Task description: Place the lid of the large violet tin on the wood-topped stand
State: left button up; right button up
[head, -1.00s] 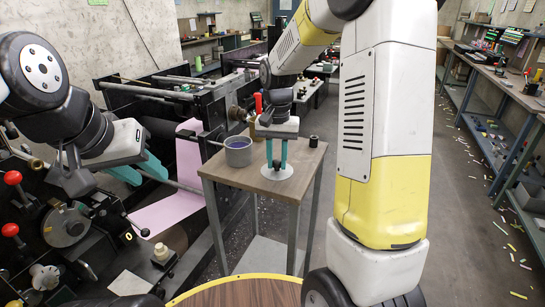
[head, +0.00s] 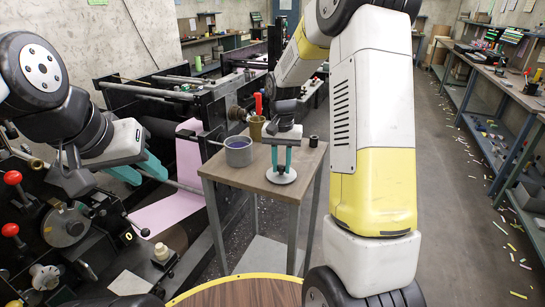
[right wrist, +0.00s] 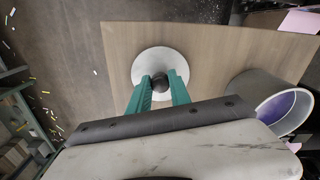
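The grey tin (head: 238,156), violet inside, stands open on the wood-topped stand (head: 230,176); the right wrist view shows its violet inside (right wrist: 284,110). The lid (head: 282,178), a pale grey disc with a dark knob (right wrist: 160,82), is at the stand's top, right of the tin. My right gripper (head: 281,168) points down with its green fingers on both sides of the knob, shut on it. The lid lies flat, at or very close to the wood; I cannot tell if it touches. My left gripper (head: 146,168) is at the left, its fingers apart and empty.
A small black cylinder (head: 313,141) and a brass-coloured cup (head: 256,127) are near the stand's back edge. A machine with pink sheet (head: 172,205) stands left.

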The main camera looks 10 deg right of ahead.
aim_at(281, 165)
jog(key=o, duration=0.4)
notch_tip(281, 165, up, 12)
jog(key=shift+s+a+r+n+t+y, duration=0.35)
jog(key=shift+s+r+n+t, duration=0.55)
jog(key=shift+s, duration=3.05)
jog(key=shift+s+a+r+n+t+y, duration=0.2)
jog(key=shift+s+r+n+t+y, duration=0.6)
jog(key=shift+s, duration=3.15)
jog(key=shift+s+a+r+n+t+h, duration=0.1)
jog(key=shift+s+a+r+n+t, duration=0.75)
jog(key=shift+s, duration=3.1)
jog(key=shift+d+r+m+t, duration=0.2)
jog(key=shift+d+m+t, duration=0.15)
jog(key=shift+d+t, duration=0.2)
